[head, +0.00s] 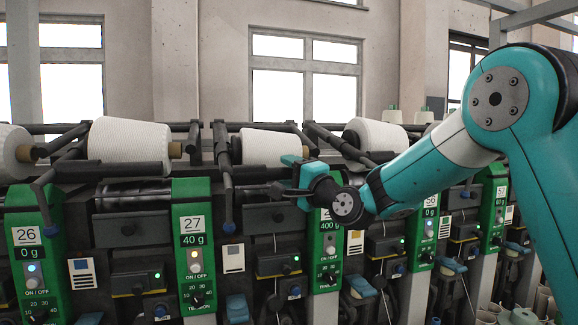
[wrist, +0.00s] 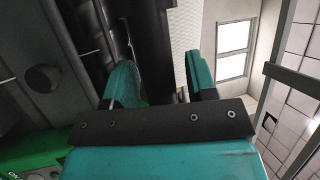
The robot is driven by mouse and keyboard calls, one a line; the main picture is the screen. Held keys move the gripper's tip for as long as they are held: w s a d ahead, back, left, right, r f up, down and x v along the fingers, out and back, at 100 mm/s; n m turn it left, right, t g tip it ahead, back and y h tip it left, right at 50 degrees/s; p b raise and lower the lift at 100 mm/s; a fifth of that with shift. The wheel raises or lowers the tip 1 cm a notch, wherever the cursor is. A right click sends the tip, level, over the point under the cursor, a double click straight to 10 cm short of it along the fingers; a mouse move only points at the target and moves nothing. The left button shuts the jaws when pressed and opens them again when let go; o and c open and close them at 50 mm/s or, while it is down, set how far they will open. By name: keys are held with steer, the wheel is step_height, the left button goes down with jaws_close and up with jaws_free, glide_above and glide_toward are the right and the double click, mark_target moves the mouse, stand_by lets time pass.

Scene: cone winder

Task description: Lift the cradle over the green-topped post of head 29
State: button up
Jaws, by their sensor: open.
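A white cone (head: 272,148) sits in a dark cradle, whose left arm (head: 224,160) hangs beside the green panel marked 27. My gripper (head: 298,172) is at the front right of this cone, above a green post (head: 328,250) reading 400 g. The post's number starts with 2, but my wrist hides the rest, so I cannot confirm it is 29. In the wrist view my open gripper (wrist: 160,85) has its teal fingers apart, a dark bar (wrist: 150,40) and pale cone surface (wrist: 205,40) showing between and beyond them. I cannot tell whether either finger touches the bar.
Another white cone (head: 130,146) sits in a cradle at the left, and one more (head: 375,136) stands behind my wrist. Green posts marked 26 (head: 38,260), 27 (head: 194,240), 56 (head: 428,225) and 57 (head: 494,210) line the machine. Cradle arms and rails crowd the space around my gripper.

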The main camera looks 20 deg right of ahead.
steer(key=shift+w, duration=0.1)
jaws_close()
step_height(320, 180, up, 11)
steer(key=s+m+g+h+p, duration=0.1)
steer(key=g+p, duration=0.2)
steer(key=p, duration=1.2)
steer(key=shift+s+f+p, duration=0.15)
steer(key=shift+s+p, duration=0.25)
steer(key=shift+f, duration=0.15)
jaws_free()
